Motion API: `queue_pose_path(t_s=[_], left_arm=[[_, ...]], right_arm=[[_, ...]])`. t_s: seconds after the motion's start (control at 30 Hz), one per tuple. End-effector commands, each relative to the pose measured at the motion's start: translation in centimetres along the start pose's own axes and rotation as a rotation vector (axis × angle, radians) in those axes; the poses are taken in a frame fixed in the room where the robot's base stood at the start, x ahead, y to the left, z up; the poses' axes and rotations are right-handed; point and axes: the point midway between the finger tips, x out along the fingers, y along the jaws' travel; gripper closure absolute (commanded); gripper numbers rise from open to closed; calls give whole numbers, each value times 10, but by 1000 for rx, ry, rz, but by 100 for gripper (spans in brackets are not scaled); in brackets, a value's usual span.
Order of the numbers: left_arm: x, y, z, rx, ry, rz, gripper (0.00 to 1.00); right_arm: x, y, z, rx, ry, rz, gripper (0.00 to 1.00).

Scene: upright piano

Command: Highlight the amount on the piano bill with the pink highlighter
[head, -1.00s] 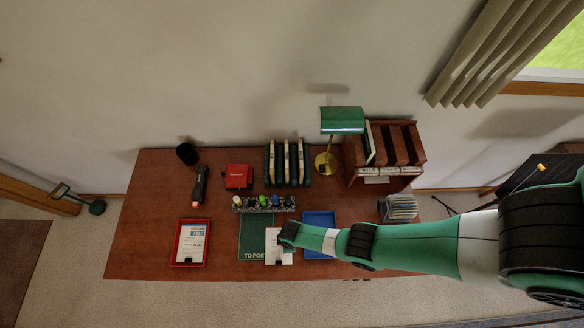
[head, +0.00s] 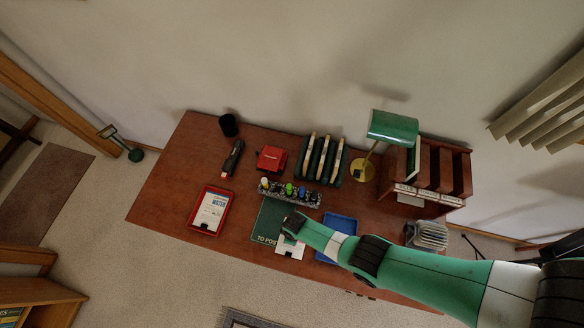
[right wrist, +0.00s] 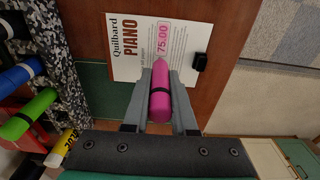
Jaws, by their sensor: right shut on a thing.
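The piano bill (right wrist: 130,62) is a white sheet headed "Quilbard PIANO", seen in the right wrist view. Its amount, 75.00 (right wrist: 163,40), shows pink. My right gripper (right wrist: 160,78) is shut on the pink highlighter (right wrist: 160,100), whose front end is over the bill just below the amount. I cannot tell whether the tip touches the paper. In the head view the bill (head: 289,251) is partly hidden by my right arm. My left gripper is in neither view.
A black clip (right wrist: 200,62) sits at the bill's edge. The green "TO POST" mat (head: 268,222), marker rack (head: 290,194) and blue tray (head: 341,226) are close around the bill. A red tray (head: 193,220) with a water bill lies left. A green lamp (head: 393,128) stands behind.

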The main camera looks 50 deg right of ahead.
Motion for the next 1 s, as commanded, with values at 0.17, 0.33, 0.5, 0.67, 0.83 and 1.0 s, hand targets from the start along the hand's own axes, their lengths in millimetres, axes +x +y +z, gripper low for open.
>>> queue_pose_path(t_s=[0.17,0.33,0.5,0.67,0.83,1.0], left_arm=[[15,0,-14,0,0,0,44],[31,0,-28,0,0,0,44],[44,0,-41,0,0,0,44],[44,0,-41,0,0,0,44],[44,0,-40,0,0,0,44],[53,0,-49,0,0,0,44]], right_arm=[[-21,0,-1,0,0,0,100],[-42,0,-3,0,0,0,100],[-60,0,-4,0,0,0,100],[-60,0,-4,0,0,0,100],[-59,0,-4,0,0,0,100],[-72,0,-5,0,0,0,100]])
